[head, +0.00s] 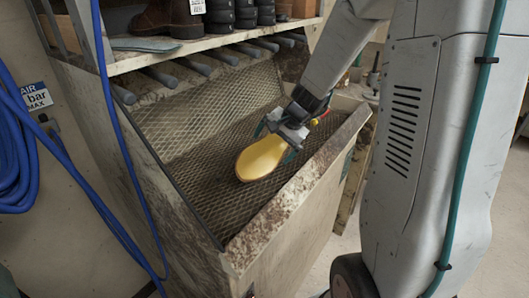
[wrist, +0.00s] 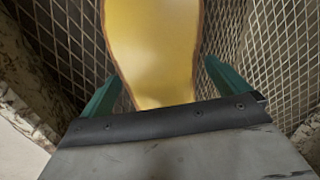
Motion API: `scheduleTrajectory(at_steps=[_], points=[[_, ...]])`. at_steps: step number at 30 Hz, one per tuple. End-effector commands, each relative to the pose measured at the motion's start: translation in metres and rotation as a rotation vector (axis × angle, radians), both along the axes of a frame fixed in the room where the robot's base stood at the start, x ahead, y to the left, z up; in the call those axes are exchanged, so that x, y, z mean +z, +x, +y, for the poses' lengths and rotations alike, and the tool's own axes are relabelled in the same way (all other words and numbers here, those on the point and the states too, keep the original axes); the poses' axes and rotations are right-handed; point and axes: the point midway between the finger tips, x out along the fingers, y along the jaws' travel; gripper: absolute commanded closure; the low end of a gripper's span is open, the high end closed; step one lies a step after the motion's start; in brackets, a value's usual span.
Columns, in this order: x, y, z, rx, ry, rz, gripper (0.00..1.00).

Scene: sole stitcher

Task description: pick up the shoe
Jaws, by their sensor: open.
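The shoe (head: 262,159) shows as a yellow sole-shaped surface over the mesh bin in the head view. Its narrower end is close to my gripper (head: 287,135). In the wrist view the yellow shoe (wrist: 152,45) runs up from between the two green fingers and out of the top of the picture. My gripper (wrist: 158,88) is open, with one finger on each side of the shoe. A gap shows between the shoe and each finger. The underside of the shoe is hidden, and I cannot tell whether it touches the mesh.
The bin (head: 290,205) has a sloped mesh back and a raised, dirty front wall. A shelf (head: 190,48) with boots and dark rolls stands above it, with grey pegs beneath. A blue hose (head: 95,190) hangs at the left. Mesh left of the shoe is clear.

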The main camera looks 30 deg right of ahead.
Motion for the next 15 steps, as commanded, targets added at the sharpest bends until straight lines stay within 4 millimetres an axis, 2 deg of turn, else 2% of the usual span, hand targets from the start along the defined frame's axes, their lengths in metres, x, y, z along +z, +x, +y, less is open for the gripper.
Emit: scheduleTrajectory(at_steps=[3, 10, 12, 15], points=[[-0.0085, 0.004, 0.0023, 0.0, 0.0, 0.001, 0.0], [-0.0091, 0.005, 0.0044, 0.003, -0.001, -0.001, 0.0], [-0.009, 0.0051, 0.0051, 0.004, -0.001, -0.001, 0.19], [-0.0093, 0.005, 0.0059, 0.005, -0.001, 0.001, 0.42]])
